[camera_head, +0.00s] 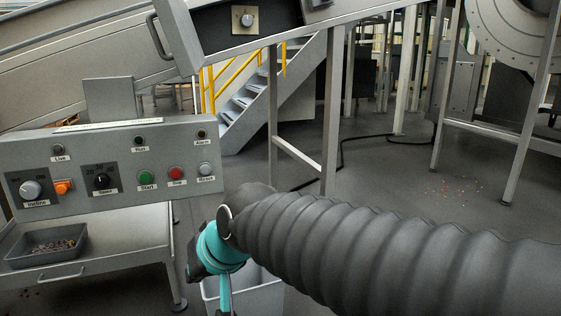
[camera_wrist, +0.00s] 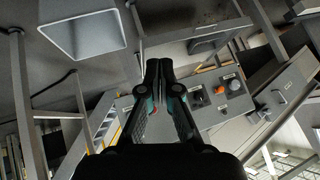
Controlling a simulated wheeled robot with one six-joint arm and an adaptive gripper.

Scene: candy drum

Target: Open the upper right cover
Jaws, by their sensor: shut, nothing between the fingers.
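My gripper (camera_wrist: 158,68) is shut and empty in the wrist view, its two dark fingers together at the tips. In the head view my dark arm and teal wrist cross the lower right, and the fingertips cannot be made out. A grey sloped housing (camera_head: 222,42) with a dark face, a knob (camera_head: 243,19) and a curved handle (camera_head: 158,36) runs along the top of the head view. Which part of it is the upper right cover I cannot tell. My gripper is below this housing and apart from it.
A control panel (camera_head: 110,165) with buttons stands at left; it also shows in the wrist view (camera_wrist: 222,92). A dark tray (camera_head: 47,246) of small pieces sits beneath it. A grey bin (camera_head: 265,293) is beneath my wrist.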

